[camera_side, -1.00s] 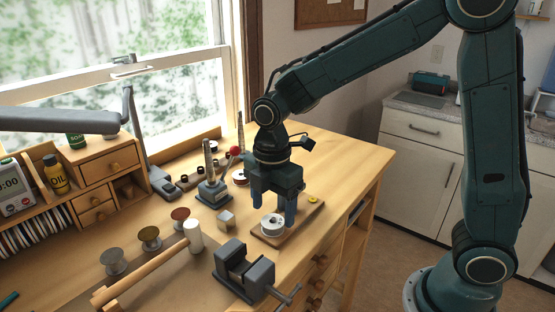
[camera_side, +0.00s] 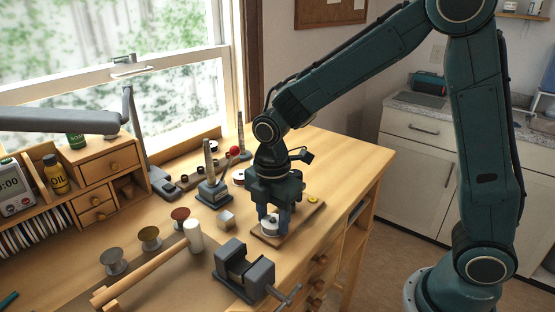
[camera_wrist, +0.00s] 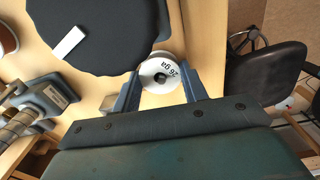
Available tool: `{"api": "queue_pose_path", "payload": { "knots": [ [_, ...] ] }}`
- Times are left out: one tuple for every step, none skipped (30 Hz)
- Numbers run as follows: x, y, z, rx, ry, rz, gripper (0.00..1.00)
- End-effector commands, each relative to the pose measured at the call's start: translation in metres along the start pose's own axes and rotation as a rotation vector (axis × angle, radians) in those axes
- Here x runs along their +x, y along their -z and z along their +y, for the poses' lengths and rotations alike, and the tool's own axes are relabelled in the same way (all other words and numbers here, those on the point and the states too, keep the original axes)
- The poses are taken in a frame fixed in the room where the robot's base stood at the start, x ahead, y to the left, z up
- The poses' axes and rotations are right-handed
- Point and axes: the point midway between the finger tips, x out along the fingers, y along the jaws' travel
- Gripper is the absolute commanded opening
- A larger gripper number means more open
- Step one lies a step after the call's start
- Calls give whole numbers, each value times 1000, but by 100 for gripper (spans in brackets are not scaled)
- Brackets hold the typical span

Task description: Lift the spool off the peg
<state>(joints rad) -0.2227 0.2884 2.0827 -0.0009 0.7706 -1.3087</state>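The white spool (camera_side: 270,228) sits low on the wooden board (camera_side: 298,218) near the table's right edge. In the wrist view its face (camera_wrist: 152,70) shows upside-down "26 ga" lettering and a dark centre where the peg end may be. My gripper (camera_side: 273,224) points down over the spool, its blue fingers on either side. In the wrist view the fingertips (camera_wrist: 159,76) flank the spool's rim, with what look like narrow gaps. The gripper looks open. The lower peg is hidden by the spool.
A dark vise (camera_side: 243,272) stands in front. A mallet (camera_side: 194,236) and several small spools (camera_side: 150,238) lie further left.

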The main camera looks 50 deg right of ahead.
Motion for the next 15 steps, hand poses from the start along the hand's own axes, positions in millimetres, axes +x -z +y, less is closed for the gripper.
{"api": "queue_pose_path", "payload": {
  "knots": [
    [0, 0, 0, 0, 0, 0, 28],
    [0, 0, 0, 0, 0, 0, 22],
    [0, 0, 0, 0, 0, 0, 20],
    [0, 0, 0, 0, 0, 0, 20],
    [0, 0, 0, 0, 0, 0, 16],
    [0, 0, 0, 0, 0, 0, 16],
    [0, 0, 0, 0, 0, 0, 16],
    [0, 0, 0, 0, 0, 0, 16],
    [0, 0, 0, 0, 0, 0, 16],
    [0, 0, 0, 0, 0, 0, 16],
    [-1, 0, 0, 0, 0, 0, 16],
    [-1, 0, 0, 0, -1, 0, 16],
    [-2, 0, 0, 0, -1, 0, 16],
    [-3, 0, 0, 0, -1, 0, 16],
    [-5, 0, 0, 0, -2, 0, 16]
  ]
}}
